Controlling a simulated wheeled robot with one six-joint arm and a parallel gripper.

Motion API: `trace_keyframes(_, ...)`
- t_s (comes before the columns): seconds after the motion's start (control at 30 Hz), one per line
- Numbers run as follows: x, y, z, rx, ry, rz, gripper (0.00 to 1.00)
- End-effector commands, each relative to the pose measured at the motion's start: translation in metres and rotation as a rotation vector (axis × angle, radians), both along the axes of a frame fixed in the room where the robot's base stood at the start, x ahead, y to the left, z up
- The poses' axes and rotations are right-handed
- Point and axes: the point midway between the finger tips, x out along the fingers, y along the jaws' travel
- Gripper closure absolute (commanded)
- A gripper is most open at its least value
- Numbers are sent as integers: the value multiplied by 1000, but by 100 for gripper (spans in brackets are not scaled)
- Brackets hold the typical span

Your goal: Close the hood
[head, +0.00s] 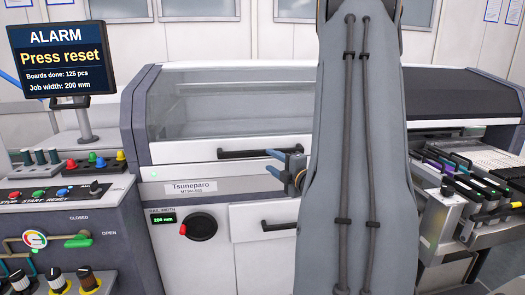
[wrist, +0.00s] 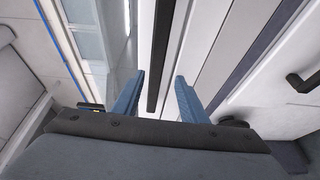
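The hood (head: 230,105) of the white machine has a clear window in a grey frame. It looks lowered, with its front edge close above the machine's front panel; I cannot tell whether it is fully shut. Its long black handle (head: 240,154) runs along the lower front edge, its right part behind my arm. My gripper (head: 270,160) has blue fingers and is at the handle's right part. In the wrist view my gripper (wrist: 158,82) is open, and the black handle (wrist: 160,55) lies ahead, in line with the gap between the fingertips. I see no grip on it.
A monitor (head: 60,55) reads "ALARM Press reset". A control panel (head: 65,195) with buttons and knobs stands left. A lower drawer handle (head: 279,226) and a rail-width knob (head: 199,227) are on the machine's front. Feeders (head: 470,185) stick out at right. My arm hides the middle.

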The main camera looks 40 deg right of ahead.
Motion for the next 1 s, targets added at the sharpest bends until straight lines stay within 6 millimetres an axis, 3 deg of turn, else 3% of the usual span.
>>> trace_keyframes(0.17,5,-3,5,-30,-28,12,61)
trace_keyframes(0.6,65,-12,5,-28,-26,10,61)
trace_keyframes(1.0,74,-14,5,-27,-26,9,61)
